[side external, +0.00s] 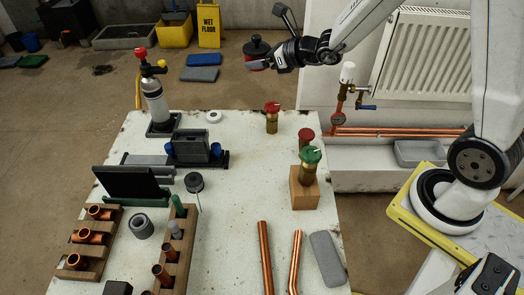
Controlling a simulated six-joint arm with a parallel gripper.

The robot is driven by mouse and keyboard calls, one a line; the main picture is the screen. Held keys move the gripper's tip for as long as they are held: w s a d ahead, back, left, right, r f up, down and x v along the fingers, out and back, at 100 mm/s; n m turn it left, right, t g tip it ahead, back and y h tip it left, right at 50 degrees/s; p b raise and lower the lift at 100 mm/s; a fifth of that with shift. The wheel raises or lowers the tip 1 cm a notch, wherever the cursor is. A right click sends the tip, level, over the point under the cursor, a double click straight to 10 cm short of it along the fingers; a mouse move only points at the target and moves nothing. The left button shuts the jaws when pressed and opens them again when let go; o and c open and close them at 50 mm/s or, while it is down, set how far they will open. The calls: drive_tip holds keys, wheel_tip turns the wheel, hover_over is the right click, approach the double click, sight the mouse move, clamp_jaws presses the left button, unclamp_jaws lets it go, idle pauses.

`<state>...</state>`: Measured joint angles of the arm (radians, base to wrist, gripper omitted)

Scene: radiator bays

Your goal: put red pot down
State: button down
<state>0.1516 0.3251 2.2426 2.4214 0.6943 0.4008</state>
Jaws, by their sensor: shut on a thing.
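My gripper (262,65) is at the top centre of the side external view, past the far edge of the table as seen in the picture. It is shut on a small pot with a dark lid and knob (256,46). Some red of the pot's body shows just below the lid, beside the fingers, which hide most of it. The pot is held up in the air and looks roughly upright. Its exact height above the table cannot be told.
The white table (240,195) has bare room in its middle. A red-topped brass valve (272,120), another red-topped piece (305,136) and a green-topped valve (310,165) on a wooden block stand right. A gas bottle (154,98) and wooden racks (90,240) stand left; copper pipes (265,258) lie in front.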

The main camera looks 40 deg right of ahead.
drive_tip(key=w+f, duration=0.6)
drive_tip(key=f, duration=0.3)
hover_over(238, 134)
wheel_tip(238, 134, down, 12)
drive_tip(key=shift+r+n+y, duration=0.2)
drive_tip(key=shift+n+y, duration=0.2)
drive_tip(key=shift+f, duration=0.15)
drive_tip(key=shift+f, duration=3.2)
drive_tip(key=shift+f, duration=0.65)
unclamp_jaws()
drive_tip(key=shift+f, duration=0.1)
